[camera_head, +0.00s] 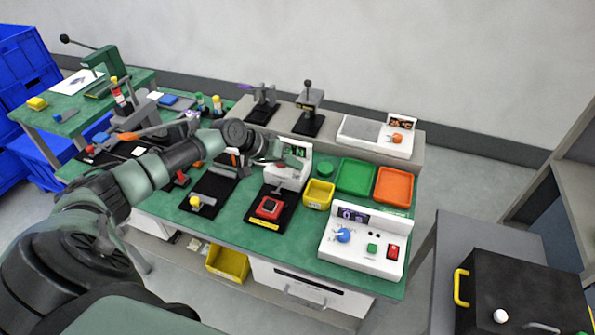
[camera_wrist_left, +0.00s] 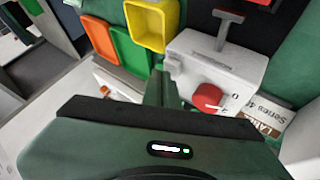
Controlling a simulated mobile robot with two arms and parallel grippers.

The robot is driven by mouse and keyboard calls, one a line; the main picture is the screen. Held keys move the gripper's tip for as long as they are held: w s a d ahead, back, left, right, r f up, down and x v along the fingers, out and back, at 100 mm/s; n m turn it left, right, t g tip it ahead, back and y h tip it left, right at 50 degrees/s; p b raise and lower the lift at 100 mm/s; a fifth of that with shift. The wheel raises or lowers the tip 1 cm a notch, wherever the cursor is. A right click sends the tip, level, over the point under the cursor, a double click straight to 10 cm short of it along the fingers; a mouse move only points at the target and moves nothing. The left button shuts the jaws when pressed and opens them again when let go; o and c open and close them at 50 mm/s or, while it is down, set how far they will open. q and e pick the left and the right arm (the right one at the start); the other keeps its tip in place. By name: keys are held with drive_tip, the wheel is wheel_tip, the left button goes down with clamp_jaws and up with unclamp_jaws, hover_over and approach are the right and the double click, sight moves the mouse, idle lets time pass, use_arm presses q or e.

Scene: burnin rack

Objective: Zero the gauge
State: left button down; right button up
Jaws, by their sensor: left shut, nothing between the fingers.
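In the left wrist view, I take the white housing (camera_wrist_left: 205,62) with a grey T-shaped post to be the same gauge. It has a red knob (camera_wrist_left: 208,97) with a white pointer line and a printed 0 beside it. My left gripper (camera_head: 274,163) is at the gauge's upper part, partly covering it. In the wrist view its fingers (camera_wrist_left: 164,88) are shut and empty, left of the knob; contact is unclear. My right gripper is out of view.
A white control box (camera_head: 362,243) with a blue knob stands at front right.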

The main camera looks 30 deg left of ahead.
sight(294, 172)
use_arm(q)
drive_tip(key=shift+f, duration=0.45)
drive_tip(key=shift+r, duration=0.1)
idle(0.4)
drive_tip(key=shift+r+p, duration=0.6)
drive_tip(key=shift+r, duration=0.25)
wheel_tip(294, 172, up, 5)
drive_tip(key=p, duration=0.4)
drive_tip(key=shift+r, duration=0.1)
idle(0.6)
